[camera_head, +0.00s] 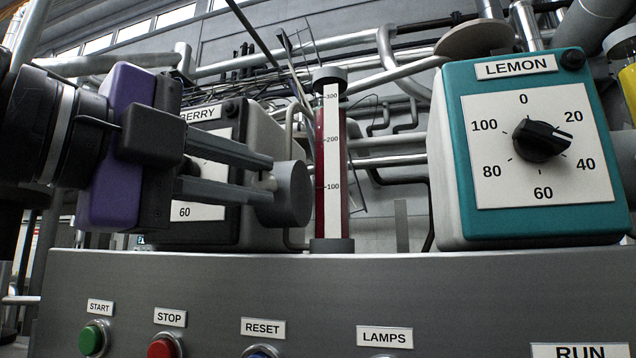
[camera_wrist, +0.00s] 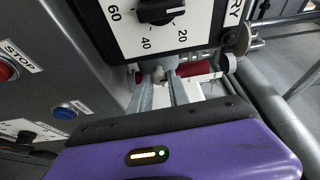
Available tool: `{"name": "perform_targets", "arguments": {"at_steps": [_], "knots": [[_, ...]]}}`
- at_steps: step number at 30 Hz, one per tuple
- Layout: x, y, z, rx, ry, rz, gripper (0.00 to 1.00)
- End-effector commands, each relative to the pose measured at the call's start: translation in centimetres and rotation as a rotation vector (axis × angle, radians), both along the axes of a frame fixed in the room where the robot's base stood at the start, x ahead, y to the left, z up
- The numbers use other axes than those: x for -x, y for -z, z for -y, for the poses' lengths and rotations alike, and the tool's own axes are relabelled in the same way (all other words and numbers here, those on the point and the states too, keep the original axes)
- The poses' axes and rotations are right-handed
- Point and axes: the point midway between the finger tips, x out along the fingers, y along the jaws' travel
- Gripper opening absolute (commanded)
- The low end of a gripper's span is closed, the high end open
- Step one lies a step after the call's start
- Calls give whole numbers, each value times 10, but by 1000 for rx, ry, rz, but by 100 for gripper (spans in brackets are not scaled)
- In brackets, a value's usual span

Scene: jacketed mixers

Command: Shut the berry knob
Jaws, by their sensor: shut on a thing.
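The berry mixer's box (camera_head: 262,135) stands at left in the head view, mostly hidden behind my gripper. Its label ends in "BERRY" and a "60" shows on its white dial plate (camera_head: 197,212). In the wrist view the fingertips (camera_wrist: 162,78) are apart from the black knob.
A red gauge column (camera_head: 331,165) stands just right of the grey piece. The teal LEMON box (camera_head: 540,225) with its own black knob (camera_head: 541,140) is farther right. The grey panel (camera_head: 300,285) below carries START, STOP, RESET and LAMPS controls. Pipes fill the back.

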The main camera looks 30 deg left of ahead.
Motion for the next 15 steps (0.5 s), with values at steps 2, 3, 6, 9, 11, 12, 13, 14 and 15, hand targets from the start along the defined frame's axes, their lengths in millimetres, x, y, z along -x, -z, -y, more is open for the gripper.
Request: {"name": "perform_targets", "arguments": {"at_steps": [2, 3, 6, 9, 11, 12, 13, 14, 15], "knots": [[0, -1, 0, -24, 1, -7, 0], [0, 0, 0, -33, 1, -10, 0], [0, 0, 0, -51, 1, -14, 0], [0, 0, 0, -59, 1, -17, 0], [0, 0, 0, -61, 1, -17, 0], [0, 0, 0, -62, 1, -18, 0], [0, 0, 0, -63, 1, -17, 0], [0, 1, 0, -63, 1, -17, 0], [0, 1, 0, -63, 0, -17, 0]]}}
